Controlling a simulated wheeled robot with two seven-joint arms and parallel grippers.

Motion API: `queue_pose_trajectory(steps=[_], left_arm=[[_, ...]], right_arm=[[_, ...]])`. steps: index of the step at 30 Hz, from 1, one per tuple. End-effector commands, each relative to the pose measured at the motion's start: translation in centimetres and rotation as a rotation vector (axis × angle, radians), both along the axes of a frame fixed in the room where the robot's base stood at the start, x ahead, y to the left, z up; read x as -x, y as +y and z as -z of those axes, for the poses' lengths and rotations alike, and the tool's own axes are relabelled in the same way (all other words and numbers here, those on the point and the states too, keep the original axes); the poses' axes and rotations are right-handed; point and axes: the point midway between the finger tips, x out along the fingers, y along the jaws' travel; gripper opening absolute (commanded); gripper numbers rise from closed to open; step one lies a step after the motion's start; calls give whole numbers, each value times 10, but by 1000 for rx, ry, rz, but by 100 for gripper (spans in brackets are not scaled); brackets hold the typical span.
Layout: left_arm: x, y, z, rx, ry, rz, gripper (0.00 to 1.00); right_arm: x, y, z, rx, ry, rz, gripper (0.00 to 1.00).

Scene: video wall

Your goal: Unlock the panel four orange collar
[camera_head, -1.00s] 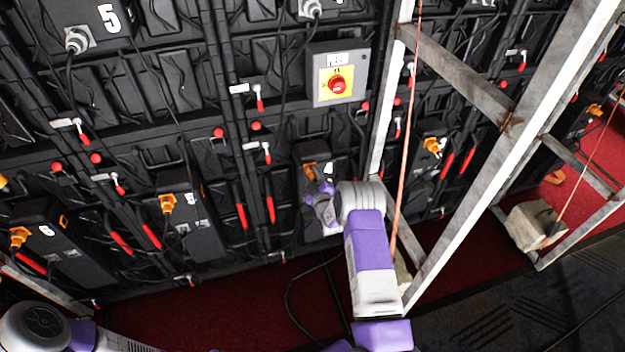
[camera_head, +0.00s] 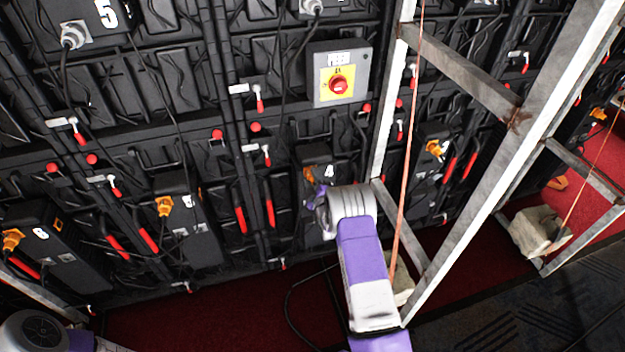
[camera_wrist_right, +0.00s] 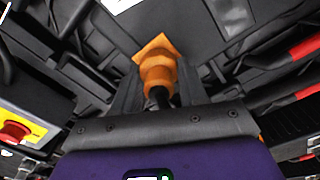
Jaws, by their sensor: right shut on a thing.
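The panel four box is the dark box with a white 4 (camera_head: 328,172), low in the wall in the head view. Its orange collar (camera_head: 309,174) shows just above my right gripper (camera_head: 316,198). In the right wrist view the orange collar (camera_wrist_right: 158,72) sits on its square orange flange, with a dark cable end below it. The dark fingers of my right gripper (camera_wrist_right: 157,88) stand on both sides of the collar and are shut on it. My wrist hides part of the box in the head view. My left gripper is out of view; only part of that arm shows at lower left.
A red rotary switch (camera_head: 337,85) on a yellow plate is above panel four. Other boxes with orange connectors (camera_head: 164,206) stand to the left. A metal frame (camera_head: 470,200) with an orange strap (camera_head: 405,150) rises close to the right of my arm.

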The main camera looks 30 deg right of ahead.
Motion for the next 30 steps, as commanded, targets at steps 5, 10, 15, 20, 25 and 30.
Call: queue_pose_trajectory(steps=[5, 10, 15, 20, 25, 30], left_arm=[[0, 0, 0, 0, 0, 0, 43], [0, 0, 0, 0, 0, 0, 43], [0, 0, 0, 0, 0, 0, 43], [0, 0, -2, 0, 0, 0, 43], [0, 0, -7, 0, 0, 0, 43], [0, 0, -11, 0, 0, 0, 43]], right_arm=[[0, 0, 0, 3, 1, 0, 50], [0, 0, 0, 2, 0, 0, 68], [0, 0, 0, 1, 0, 0, 68], [6, 1, 0, 1, 0, 0, 68], [28, 6, -1, 0, 4, 0, 68], [53, 12, -1, 2, 2, 1, 68]])
